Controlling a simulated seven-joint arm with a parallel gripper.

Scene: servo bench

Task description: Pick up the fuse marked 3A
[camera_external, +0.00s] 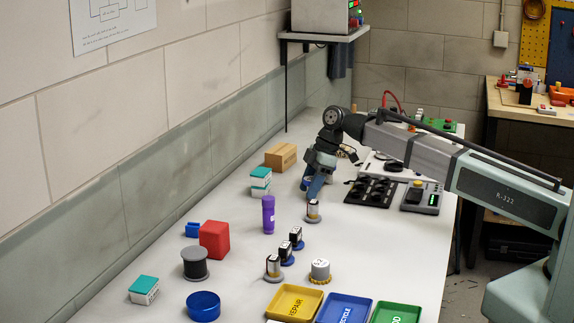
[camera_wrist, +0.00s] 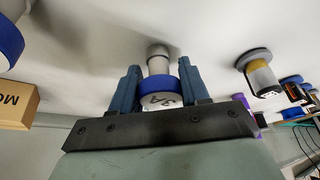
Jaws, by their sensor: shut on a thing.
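In the wrist view, the fuse marked 3A (camera_wrist: 158,92) has a pale body, a blue band and a white end with the marking. It sits between the two blue fingers of my gripper (camera_wrist: 157,88), which are closed on its sides. Its far end points to the white bench top; whether it touches the bench I cannot tell. In the external view, my gripper (camera_external: 315,184) is low over the bench, and the held fuse is mostly hidden by it.
A yellow-banded piece on a grey disc (camera_wrist: 262,76) stands near my gripper, also in the external view (camera_external: 313,210). A cardboard box (camera_external: 281,156), a purple cylinder (camera_external: 268,213) and a black holder (camera_external: 370,191) stand around. Coloured trays (camera_external: 343,311) lie in front.

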